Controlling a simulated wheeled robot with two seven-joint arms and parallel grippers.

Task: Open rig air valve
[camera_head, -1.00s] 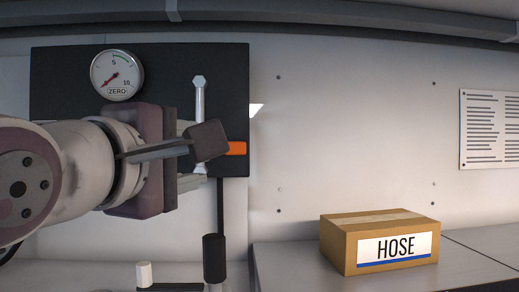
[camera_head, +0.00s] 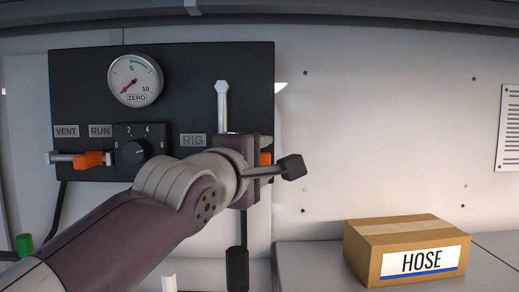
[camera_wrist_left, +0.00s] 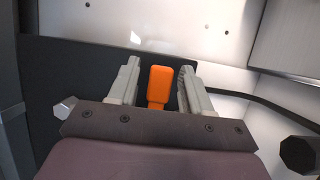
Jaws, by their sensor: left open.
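The rig air valve is at the right of the black panel, by the RIG label (camera_head: 193,140), with a pale upright pipe (camera_head: 222,105) above it. Its orange handle (camera_head: 265,158) shows only in part behind my left gripper (camera_head: 250,170) in the head view. In the left wrist view the orange handle (camera_wrist_left: 159,85) stands between the two grey fingers of my left gripper (camera_wrist_left: 159,68). The fingers are open, with a visible gap on each side of the handle. The fingertips are hidden in the head view. My right gripper is not in view.
The black panel (camera_head: 90,75) also carries a gauge (camera_head: 135,80) near zero, a dial knob (camera_head: 136,150) and another orange-handled valve (camera_head: 90,159) under VENT and RUN. A HOSE box (camera_head: 405,248) sits on the counter at right. The wall between panel and notice is clear.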

